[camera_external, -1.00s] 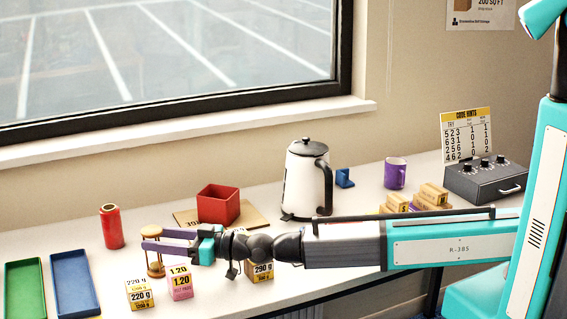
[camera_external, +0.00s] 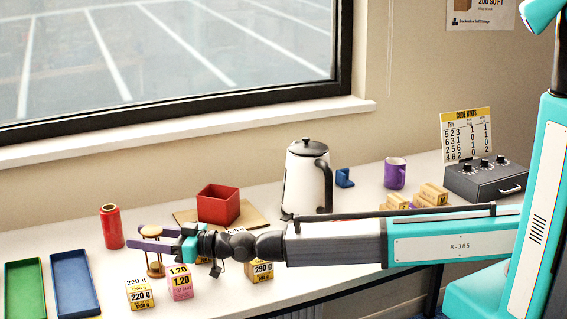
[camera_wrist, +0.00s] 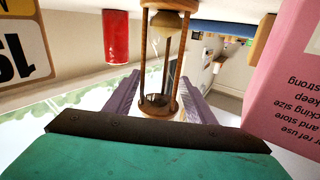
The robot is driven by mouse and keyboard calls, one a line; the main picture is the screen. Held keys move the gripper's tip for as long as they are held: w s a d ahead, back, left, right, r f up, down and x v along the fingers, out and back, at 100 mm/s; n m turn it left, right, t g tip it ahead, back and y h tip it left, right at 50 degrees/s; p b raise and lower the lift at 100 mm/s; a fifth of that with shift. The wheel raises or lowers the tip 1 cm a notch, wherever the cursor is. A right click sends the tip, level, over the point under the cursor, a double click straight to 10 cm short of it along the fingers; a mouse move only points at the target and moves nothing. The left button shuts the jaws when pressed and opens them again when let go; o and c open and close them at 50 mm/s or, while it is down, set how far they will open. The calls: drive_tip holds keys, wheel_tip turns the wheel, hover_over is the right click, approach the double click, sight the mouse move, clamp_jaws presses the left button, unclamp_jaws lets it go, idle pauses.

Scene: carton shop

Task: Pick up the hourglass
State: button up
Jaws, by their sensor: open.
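The hourglass (camera_external: 155,263) has wooden ends and posts and stands upright on the table at the left. In the wrist view the hourglass (camera_wrist: 160,65) fills the upper middle, between and beyond the fingers, its glass and sand showing. My gripper (camera_external: 150,241) has purple fingers and is open, reaching left at the height of the hourglass's upper part. In the wrist view the two fingers of my gripper (camera_wrist: 160,98) lie on either side of the hourglass, with a visible gap. I cannot tell whether either finger touches it.
A pink 1.20 box (camera_external: 181,284) and a 220 g box (camera_external: 139,294) stand close in front of the hourglass. A 290 g box (camera_external: 262,270) is under my arm. A red can (camera_external: 111,227) stands behind left. Blue (camera_external: 75,283) and green (camera_external: 25,288) trays lie left.

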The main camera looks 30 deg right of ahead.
drive_tip(key=shift+x, duration=0.95)
drive_tip(key=shift+c, duration=0.5)
drive_tip(key=c, duration=0.9)
